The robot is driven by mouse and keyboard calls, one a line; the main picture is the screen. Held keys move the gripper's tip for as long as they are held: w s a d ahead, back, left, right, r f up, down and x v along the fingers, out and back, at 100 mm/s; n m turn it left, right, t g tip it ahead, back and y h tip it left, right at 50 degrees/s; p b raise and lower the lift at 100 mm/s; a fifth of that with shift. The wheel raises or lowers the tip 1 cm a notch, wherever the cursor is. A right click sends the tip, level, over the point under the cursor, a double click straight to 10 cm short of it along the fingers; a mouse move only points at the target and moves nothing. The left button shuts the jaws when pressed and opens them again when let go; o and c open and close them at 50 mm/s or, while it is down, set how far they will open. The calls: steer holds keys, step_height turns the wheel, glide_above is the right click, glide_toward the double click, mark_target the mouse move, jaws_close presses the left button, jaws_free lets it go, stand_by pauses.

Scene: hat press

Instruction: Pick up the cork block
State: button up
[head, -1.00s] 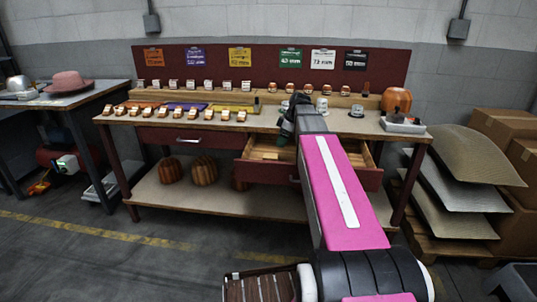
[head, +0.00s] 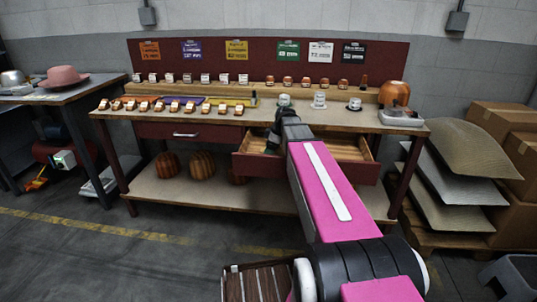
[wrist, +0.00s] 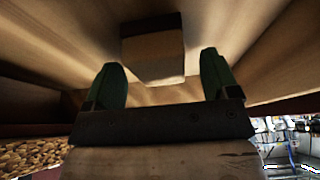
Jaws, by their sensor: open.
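A small block (wrist: 153,48), which I take to be the cork block, lies in the open drawer (head: 345,178). It has a dark top part and a paler face, and shows in the wrist view just beyond and between my fingertips. My gripper (wrist: 160,65) is open, with its two green fingers apart and nothing between them. In the head view, my gripper (head: 272,143) reaches down at the left part of the drawer. The block cannot be made out in the head view; my gripper and the drawer front hide it.
The drawer's wooden walls are close around my gripper. Above it, the bench top (head: 230,117) holds rows of small blocks and several round pieces (head: 319,100). A wooden hat form (head: 394,93) stands at the right end. Stacked sheets (head: 455,180) lie to the right.

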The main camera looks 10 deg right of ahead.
steer(key=shift+w+a+f, duration=0.1)
steer(key=shift+a+f, duration=0.15)
steer(key=shift+f, duration=0.3)
steer(key=shift+c, duration=0.3)
steer(key=c, duration=1)
steer(key=shift+o, duration=0.2)
steer(key=shift+r, duration=0.2)
steer(key=shift+r, duration=0.6)
step_height(320, 180, up, 2)
steer(key=shift+r, duration=0.2)
steer(key=s+a+r, duration=0.7)
steer(key=a, duration=0.2)
steer(key=shift+s, duration=0.2)
